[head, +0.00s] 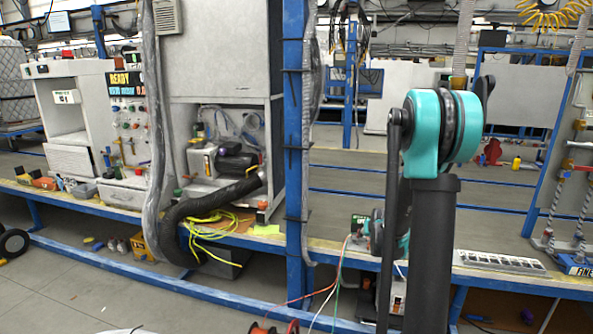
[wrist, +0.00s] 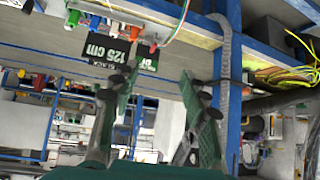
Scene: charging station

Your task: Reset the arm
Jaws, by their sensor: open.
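My arm (head: 435,220) stands up at the right of centre in the head view, with a teal joint at its top and dark links running down. My gripper (wrist: 160,82) shows in the wrist view as two green fingers with dark joints. The fingers are spread apart with nothing between them. Past the fingertips is a black label reading "125 cm" (wrist: 105,47) on a bench edge. In the head view the gripper cannot be made out clearly; small teal parts show low behind the arm.
A blue post (head: 294,140) stands left of my arm. A long blue-edged bench (head: 100,205) crosses the view, bearing a thick black hose (head: 185,220) and yellow cables (head: 208,226). A blue-framed panel (head: 553,170) stands at the right. Floor (head: 60,295) is open at lower left.

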